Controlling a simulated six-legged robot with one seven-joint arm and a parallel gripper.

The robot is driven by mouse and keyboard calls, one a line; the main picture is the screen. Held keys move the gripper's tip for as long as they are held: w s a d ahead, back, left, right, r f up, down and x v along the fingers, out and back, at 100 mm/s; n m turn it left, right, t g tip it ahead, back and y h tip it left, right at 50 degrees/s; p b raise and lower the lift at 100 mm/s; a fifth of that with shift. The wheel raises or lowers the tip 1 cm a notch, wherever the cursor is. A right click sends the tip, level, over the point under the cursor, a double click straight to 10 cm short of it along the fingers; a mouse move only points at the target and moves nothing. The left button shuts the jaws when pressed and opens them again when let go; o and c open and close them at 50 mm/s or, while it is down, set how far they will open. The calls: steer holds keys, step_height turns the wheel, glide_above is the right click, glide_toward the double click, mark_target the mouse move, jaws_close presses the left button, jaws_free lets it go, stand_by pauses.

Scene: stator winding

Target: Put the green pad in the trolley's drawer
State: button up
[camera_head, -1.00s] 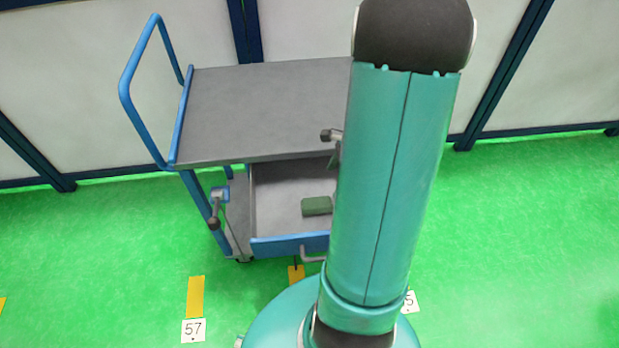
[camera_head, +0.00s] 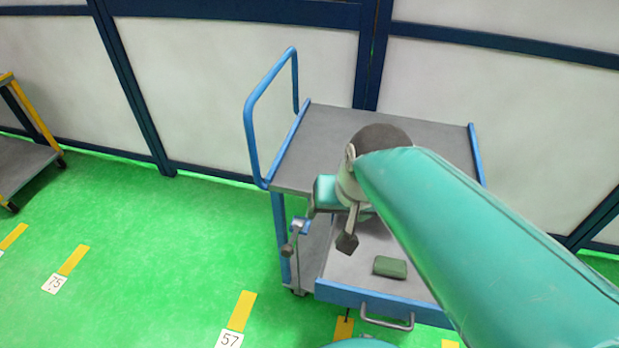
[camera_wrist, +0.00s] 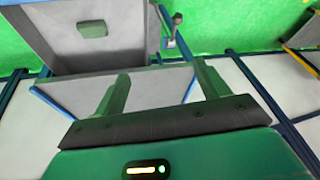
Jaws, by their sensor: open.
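The green pad (camera_head: 390,267) lies flat on the floor of the trolley's open drawer (camera_head: 365,297), toward its front. The drawer is pulled out below the grey top of the trolley (camera_head: 330,135). In the wrist view the pad (camera_wrist: 92,30) shows inside the drawer (camera_wrist: 60,58), with no finger touching it. My gripper (camera_wrist: 163,80) is open and empty, its two fingers apart, with the trolley beyond them. In the head view my arm hides the drawer's right part and some of the trolley top, and the fingers cannot be made out.
A blue push handle (camera_head: 250,120) rises at the trolley's left. A dark-knobbed lever (camera_head: 289,248) stands out near the drawer's left side. Wall panels (camera_head: 250,75) are close behind. Another trolley (camera_head: 22,160) stands at the far left. The green floor between is clear.

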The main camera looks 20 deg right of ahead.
steer(key=s+a+r+n, duration=0.1)
steer(key=n, duration=0.1)
steer(key=s+a+r+n+t, duration=0.1)
steer(key=a, duration=0.1)
steer(key=shift+s+r+n, duration=0.35)
steer(key=shift+s+n, duration=0.05)
stand_by(0.8)
